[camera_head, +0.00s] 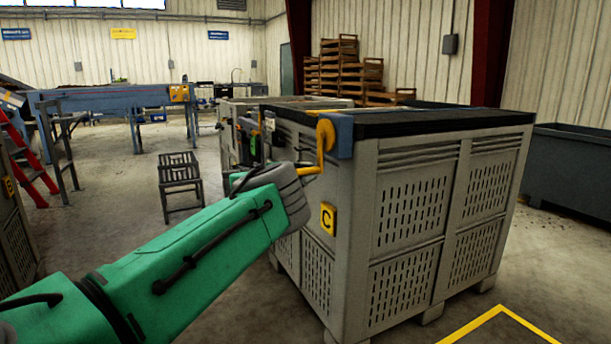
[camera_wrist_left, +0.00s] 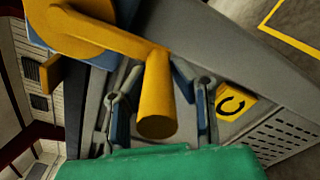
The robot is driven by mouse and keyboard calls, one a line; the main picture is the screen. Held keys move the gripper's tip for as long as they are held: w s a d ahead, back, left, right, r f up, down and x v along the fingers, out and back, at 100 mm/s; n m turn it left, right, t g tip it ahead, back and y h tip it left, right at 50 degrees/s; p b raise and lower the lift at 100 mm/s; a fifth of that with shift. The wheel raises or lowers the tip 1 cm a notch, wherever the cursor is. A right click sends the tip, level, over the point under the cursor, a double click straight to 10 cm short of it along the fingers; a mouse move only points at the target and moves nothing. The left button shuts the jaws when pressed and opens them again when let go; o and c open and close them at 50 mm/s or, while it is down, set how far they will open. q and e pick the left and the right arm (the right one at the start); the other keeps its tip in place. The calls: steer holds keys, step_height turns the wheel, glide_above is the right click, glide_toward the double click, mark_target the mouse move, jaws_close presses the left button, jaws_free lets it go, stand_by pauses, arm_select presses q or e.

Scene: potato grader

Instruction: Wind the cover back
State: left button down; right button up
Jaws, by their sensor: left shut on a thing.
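A grey slatted bin (camera_head: 410,205) with a yellow C label (camera_head: 328,218) stands in front of me. A black cover (camera_head: 410,122) lies over its top. A yellow crank (camera_head: 326,134) sits on a blue bracket (camera_head: 343,138) at the bin's near upper corner. My left gripper (camera_head: 305,173) is at the crank's lower end, beside the bin wall. In the left wrist view the crank handle (camera_wrist_left: 157,105) lies between the two fingers, and the gripper (camera_wrist_left: 160,95) is shut on it. The exact contact is partly hidden. My right gripper is not in view.
Another pale bin (camera_head: 285,102) stands behind this one. A small dark metal stand (camera_head: 180,180) is on the floor to the left. A dark grey container (camera_head: 575,170) stands at the right. A yellow floor line (camera_head: 497,312) runs at the lower right; floor there is clear.

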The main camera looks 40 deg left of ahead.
arm_select(q)
steer(key=shift+r, duration=0.35)
steer(key=c, duration=1.4)
jaws_free()
steer(key=shift+o, duration=0.2)
steer(key=shift+s+d, duration=0.1)
steer(key=shift+f, duration=0.15)
steer(key=shift+s+a, duration=0.2)
steer(key=shift+s, duration=0.1)
steer(key=v, duration=1.1)
steer(key=shift+s, duration=0.1)
